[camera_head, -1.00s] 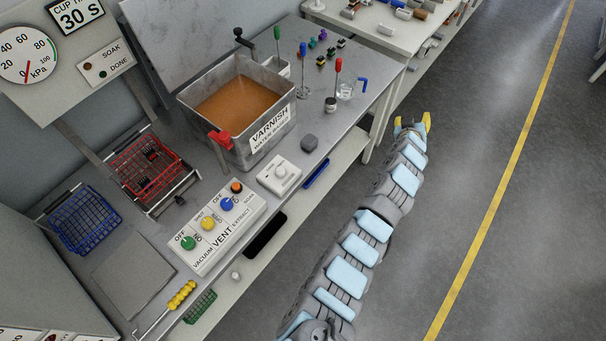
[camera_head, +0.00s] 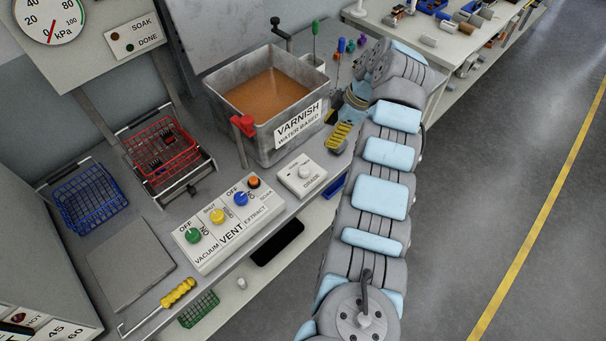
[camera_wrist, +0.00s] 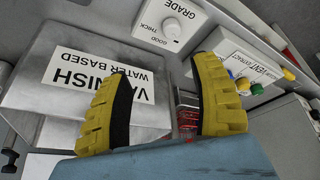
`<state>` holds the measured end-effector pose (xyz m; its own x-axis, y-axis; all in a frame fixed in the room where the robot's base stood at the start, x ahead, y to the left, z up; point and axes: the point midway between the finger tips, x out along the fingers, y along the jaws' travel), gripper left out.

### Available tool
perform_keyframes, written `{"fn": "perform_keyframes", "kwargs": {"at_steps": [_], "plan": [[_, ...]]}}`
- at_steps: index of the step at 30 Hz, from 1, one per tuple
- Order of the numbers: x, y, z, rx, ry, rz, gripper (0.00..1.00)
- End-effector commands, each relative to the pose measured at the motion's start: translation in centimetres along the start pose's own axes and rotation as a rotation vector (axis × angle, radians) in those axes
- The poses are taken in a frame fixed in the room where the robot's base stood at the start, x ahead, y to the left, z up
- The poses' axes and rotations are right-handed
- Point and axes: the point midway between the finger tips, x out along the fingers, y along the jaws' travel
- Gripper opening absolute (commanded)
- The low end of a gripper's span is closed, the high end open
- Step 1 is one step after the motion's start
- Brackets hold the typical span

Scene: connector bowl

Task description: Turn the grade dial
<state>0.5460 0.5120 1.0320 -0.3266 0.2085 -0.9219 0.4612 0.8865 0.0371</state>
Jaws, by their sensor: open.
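The grade dial is a round white knob (camera_head: 305,171) on a small white box (camera_head: 316,181) at the bench's front edge, right of the switch panel. It also shows at the top of the wrist view (camera_wrist: 171,28), with GRADE, GOOD and THICK printed beside it. My gripper (camera_head: 342,126) is over the bench, to the right of and behind the dial in the head view, beside the varnish tank's right end. In the wrist view its yellow fingers (camera_wrist: 158,98) are spread apart with nothing between them. The dial is beyond the fingertips, untouched.
The varnish tank (camera_head: 238,148) stands close behind the dial. The switch panel (camera_head: 208,258) with green, yellow, blue and orange controls is to its left. A red basket (camera_head: 152,141) and blue basket (camera_head: 78,208) stand farther left. Small parts lie behind my wrist.

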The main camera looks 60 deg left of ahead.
Motion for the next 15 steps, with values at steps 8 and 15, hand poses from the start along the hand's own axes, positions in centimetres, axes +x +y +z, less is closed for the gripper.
{"fn": "perform_keyframes", "kwargs": {"at_steps": [8, 15], "plan": [[0.7, -1.3, -0.9, -0.048, -0.001, -0.064, 0.62], [3.8, -1.5, -0.9, -0.045, 0.001, -0.063, 0.62]]}}
